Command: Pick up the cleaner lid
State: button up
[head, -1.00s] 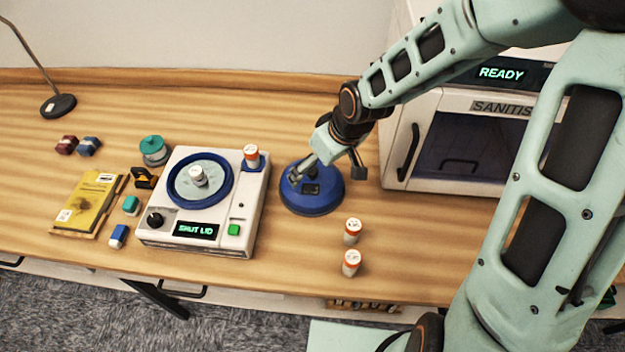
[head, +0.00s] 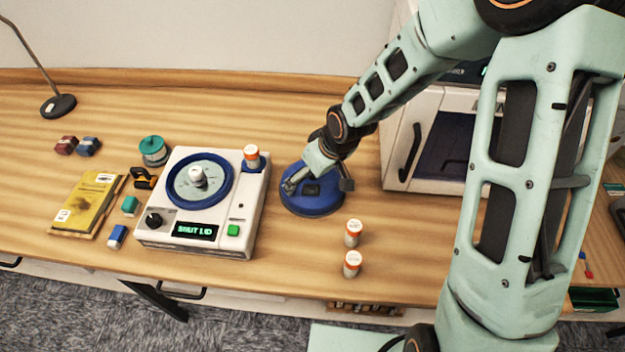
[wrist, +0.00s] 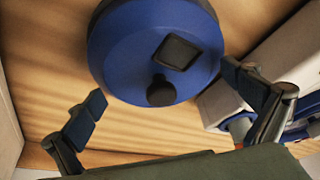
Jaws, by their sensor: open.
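The cleaner lid (head: 312,203) is a round blue disc with a dark square and a dark knob on top. It lies flat on the table to the right of the white cleaner (head: 205,215). In the wrist view the lid (wrist: 125,50) fills the upper middle, with its knob toward the gripper. My gripper (head: 318,187) is over the lid in the head view and hides part of it. In the wrist view my gripper (wrist: 168,90) is open, its two fingers wide apart, with nothing held between them. The cleaner's display reads "SHUT LID".
Another vial (head: 251,157) stands on the cleaner's back right corner. A white sanitiser (head: 425,145) stands at right behind my arm. A yellow book (head: 88,203) and several small blocks lie at left.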

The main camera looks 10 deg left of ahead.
jog(key=c, duration=0.9)
jog(key=shift+r, duration=0.15)
